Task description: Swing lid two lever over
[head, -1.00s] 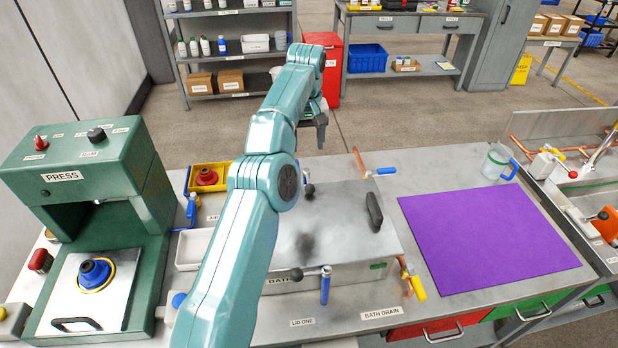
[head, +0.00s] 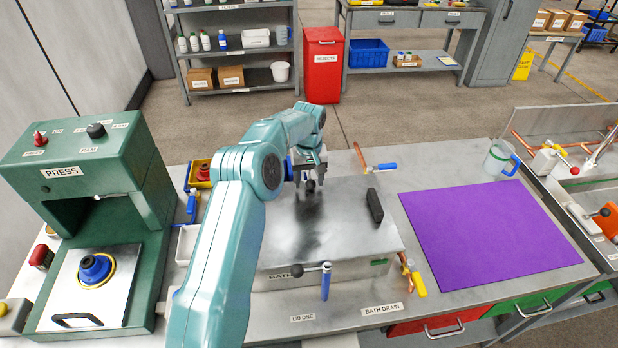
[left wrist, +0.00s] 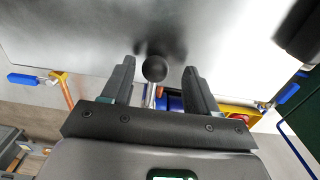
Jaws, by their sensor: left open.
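The lid two lever's black ball knob (left wrist: 154,69) shows in the left wrist view, on a thin metal rod between my two fingers. Something blue (left wrist: 172,103) lies behind the fingers there, partly hidden. In the head view the knob (head: 310,186) is at the far edge of the grey bath lid (head: 345,235), largely covered by my gripper. My left gripper (head: 307,178) is open, its fingers on either side of the knob; I cannot tell whether they touch it. A similar lever (head: 325,282) with black knob and blue grip stands at the near edge by the "LID ONE" label.
The lid has a black handle (head: 375,206) on its right. A copper pipe with a blue handle (head: 382,167) is behind it, and a yellow-handled drain valve (head: 417,284) in front. The green press (head: 90,170) stands left. A purple mat (head: 490,240) lies clear on the right.

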